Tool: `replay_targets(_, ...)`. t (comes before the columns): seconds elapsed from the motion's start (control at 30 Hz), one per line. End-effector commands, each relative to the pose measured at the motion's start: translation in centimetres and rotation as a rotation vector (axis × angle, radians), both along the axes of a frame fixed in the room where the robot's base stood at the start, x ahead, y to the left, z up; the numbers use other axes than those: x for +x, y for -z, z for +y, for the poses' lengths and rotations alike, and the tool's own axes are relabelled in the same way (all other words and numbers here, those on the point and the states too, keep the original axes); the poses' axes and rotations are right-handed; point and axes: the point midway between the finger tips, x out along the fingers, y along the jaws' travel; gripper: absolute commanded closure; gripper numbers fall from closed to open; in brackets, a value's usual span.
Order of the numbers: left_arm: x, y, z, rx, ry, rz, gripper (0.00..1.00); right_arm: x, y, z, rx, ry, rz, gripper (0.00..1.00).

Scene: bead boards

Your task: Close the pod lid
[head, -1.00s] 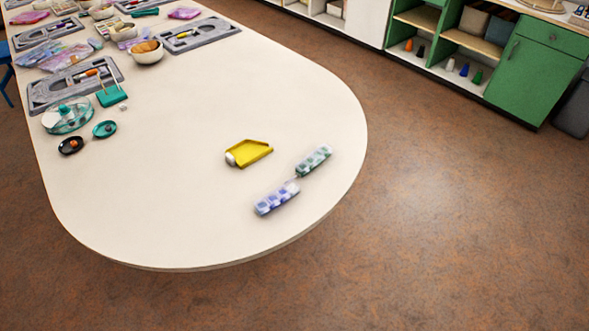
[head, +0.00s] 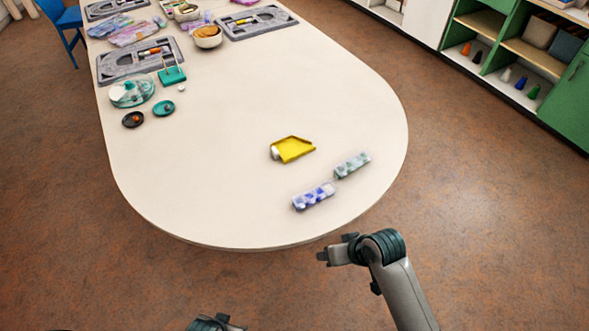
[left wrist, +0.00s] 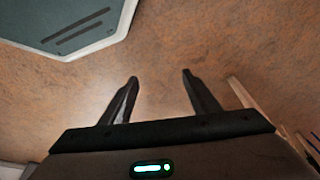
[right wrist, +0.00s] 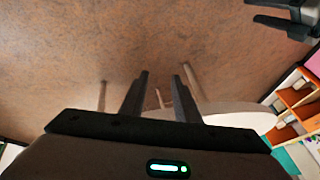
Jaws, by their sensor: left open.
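Two small segmented pill-box-like pods lie near the rounded end of the table in the head view. One is blue-violet and white (head: 313,196); the other is green and white (head: 352,165). I cannot tell whether any of their lids stand open. My right gripper (head: 337,252) is just off the table's near edge, below the pods and apart from them. In the right wrist view its fingers (right wrist: 160,76) are partly apart with nothing between them. My left gripper (head: 220,320) is barely in view at the bottom edge; in the left wrist view its fingers (left wrist: 160,78) are open and empty.
Dark and teal dishes (head: 164,108), a clear round container (head: 130,95) and grey boards (head: 140,63) fill the far left. The table's middle is clear.

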Motion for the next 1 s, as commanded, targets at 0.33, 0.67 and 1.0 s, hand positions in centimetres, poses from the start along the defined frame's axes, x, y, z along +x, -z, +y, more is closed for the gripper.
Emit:
replay_targets(0.33, -1.5, -0.8, 0.7, 0.016, -0.002, 0.057, 0.44, 0.7, -8.6, 2.8, -0.007, -0.142, 0.037, 0.71)
replay_targets(0.67, -4.3, 5.2, 1.1, 0.02, 0.003, 0.09, 0.44, 4.8, -12.2, 5.4, -0.036, -0.245, 0.073, 0.71)
replay_targets(1.0, -10.9, 13.5, 2.2, 0.028, 0.013, 0.141, 0.44, 10.9, -18.9, 5.9, -0.178, -0.333, 0.15, 0.71)
